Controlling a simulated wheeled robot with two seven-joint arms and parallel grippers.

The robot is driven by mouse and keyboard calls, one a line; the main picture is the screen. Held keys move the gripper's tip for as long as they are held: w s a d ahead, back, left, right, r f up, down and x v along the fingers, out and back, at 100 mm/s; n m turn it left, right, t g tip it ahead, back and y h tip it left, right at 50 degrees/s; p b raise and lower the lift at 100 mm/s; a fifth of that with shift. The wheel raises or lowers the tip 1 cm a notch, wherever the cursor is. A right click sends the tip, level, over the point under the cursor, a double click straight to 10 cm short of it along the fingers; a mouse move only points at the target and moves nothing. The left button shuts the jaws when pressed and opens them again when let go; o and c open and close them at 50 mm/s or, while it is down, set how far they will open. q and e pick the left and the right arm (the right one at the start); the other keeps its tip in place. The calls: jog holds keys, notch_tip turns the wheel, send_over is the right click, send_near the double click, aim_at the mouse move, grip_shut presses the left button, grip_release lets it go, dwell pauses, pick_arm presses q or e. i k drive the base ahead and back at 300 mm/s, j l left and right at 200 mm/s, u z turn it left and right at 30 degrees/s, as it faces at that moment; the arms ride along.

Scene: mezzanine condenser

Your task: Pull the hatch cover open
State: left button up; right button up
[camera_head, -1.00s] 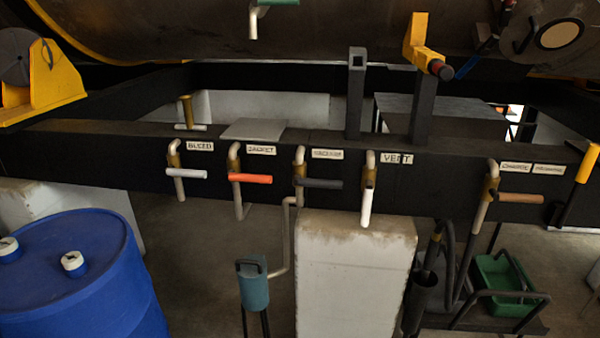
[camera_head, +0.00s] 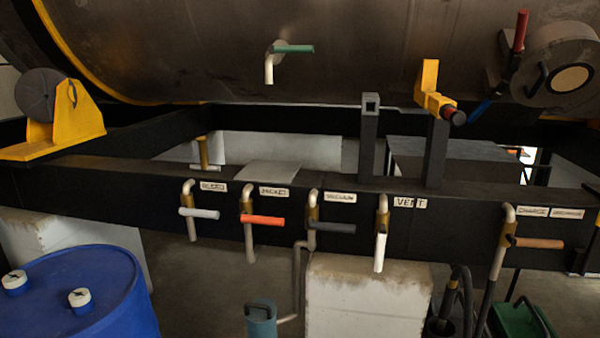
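The likely hatch cover is a round grey flanged disc (camera_head: 562,52) on the side of the large metal vessel, at the upper right. It has a pale round face (camera_head: 571,78) and a dark curved handle (camera_head: 536,80) on its left side. It looks shut against the vessel. A red-handled lever (camera_head: 520,30) stands up beside it, and a blue-tipped lever (camera_head: 480,110) slants down at its lower left. Neither of my grippers is in view.
A yellow bracket (camera_head: 430,85) projects left of the disc. A blue drum (camera_head: 70,290) stands lower left. A green crate (camera_head: 520,320) sits lower right.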

aim_at(561, 70)
jog(key=z, duration=1.3)
jog(key=i+l, duration=0.2)
jog(key=l, duration=0.15)
jog(key=i+l+u, duration=0.15)
jog(key=i+l, duration=0.3)
jog(key=l, duration=0.25)
jog(key=i+l+u, duration=0.1)
jog(key=l, duration=0.25)
jog(key=i+l+u, duration=0.1)
jog(key=i+l, duration=0.35)
jog(key=l, duration=0.3)
